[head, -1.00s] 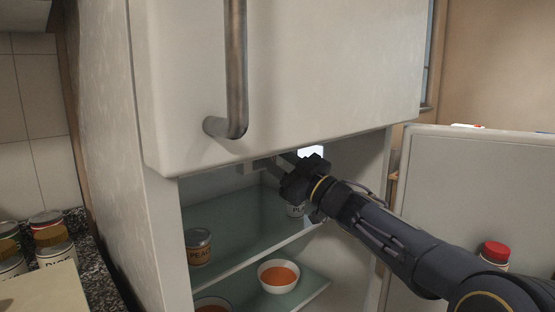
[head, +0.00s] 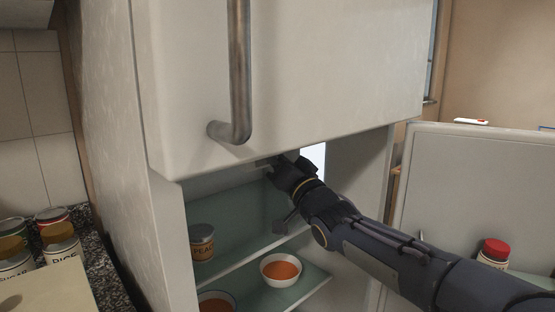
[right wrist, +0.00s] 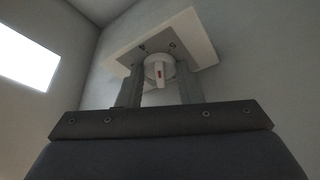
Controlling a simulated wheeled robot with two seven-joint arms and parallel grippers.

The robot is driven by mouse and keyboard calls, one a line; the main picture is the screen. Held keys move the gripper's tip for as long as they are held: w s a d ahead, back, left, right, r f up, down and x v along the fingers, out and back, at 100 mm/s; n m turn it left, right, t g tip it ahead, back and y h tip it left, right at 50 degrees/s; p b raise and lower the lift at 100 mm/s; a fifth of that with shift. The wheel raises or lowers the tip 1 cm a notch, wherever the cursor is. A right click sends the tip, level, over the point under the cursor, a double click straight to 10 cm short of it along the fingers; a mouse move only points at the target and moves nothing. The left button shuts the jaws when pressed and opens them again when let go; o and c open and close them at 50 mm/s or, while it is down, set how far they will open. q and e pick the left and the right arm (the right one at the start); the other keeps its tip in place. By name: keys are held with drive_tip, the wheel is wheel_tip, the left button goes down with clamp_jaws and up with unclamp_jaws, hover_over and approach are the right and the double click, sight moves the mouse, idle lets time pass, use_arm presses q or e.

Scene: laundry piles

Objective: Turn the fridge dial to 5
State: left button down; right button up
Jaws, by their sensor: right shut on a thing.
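The fridge dial (right wrist: 158,68) is a round white knob with a raised grip and a small red mark. In the head view my right gripper (head: 276,170) reaches under the upper door's bottom edge, and the dial is hidden there. My left gripper is not in view.
The closed upper door (head: 300,70) with its metal handle (head: 239,75) hangs just above my right arm. Below are glass shelves with a can (head: 201,243) and a bowl of orange food (head: 281,270). The open lower door (head: 475,180) stands at the right. A bright panel (right wrist: 28,58) glows inside.

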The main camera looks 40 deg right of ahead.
drive_tip(key=shift+a+r+m+g+h, duration=0.1)
drive_tip(key=shift+m+g+h, duration=0.35)
drive_tip(key=shift+m, duration=1)
drive_tip(key=shift+a+m+g+h, duration=0.1)
drive_tip(key=shift+m+g+h, duration=0.35)
drive_tip(key=shift+m, duration=1)
drive_tip(key=o, duration=1)
drive_tip(key=shift+c, duration=0.2)
drive_tip(key=shift+s, duration=0.15)
drive_tip(key=v, duration=0.7)
drive_tip(key=shift+s+b, duration=0.25)
drive_tip(key=shift+b, duration=0.15)
drive_tip(key=shift+a, duration=0.1)
